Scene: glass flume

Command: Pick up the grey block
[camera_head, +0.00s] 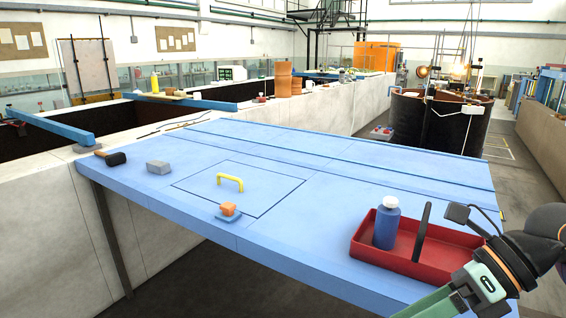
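The grey block (158,167) lies flat on the left part of the blue table top (330,165), beside a black-headed mallet. Nothing touches it from above. My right arm (505,260) comes in at the lower right, near the red tray and far from the block. A black end part (458,214) of it shows above the tray's right end, but I cannot make out two fingertips or whether they are open. My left gripper is not in view.
A black mallet (115,158) lies left of the block. A yellow handle (230,181) stands on an outlined panel, with an orange block (228,209) on a blue base nearby. A red tray (450,265) holds a blue bottle (387,225). The table's middle back is clear.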

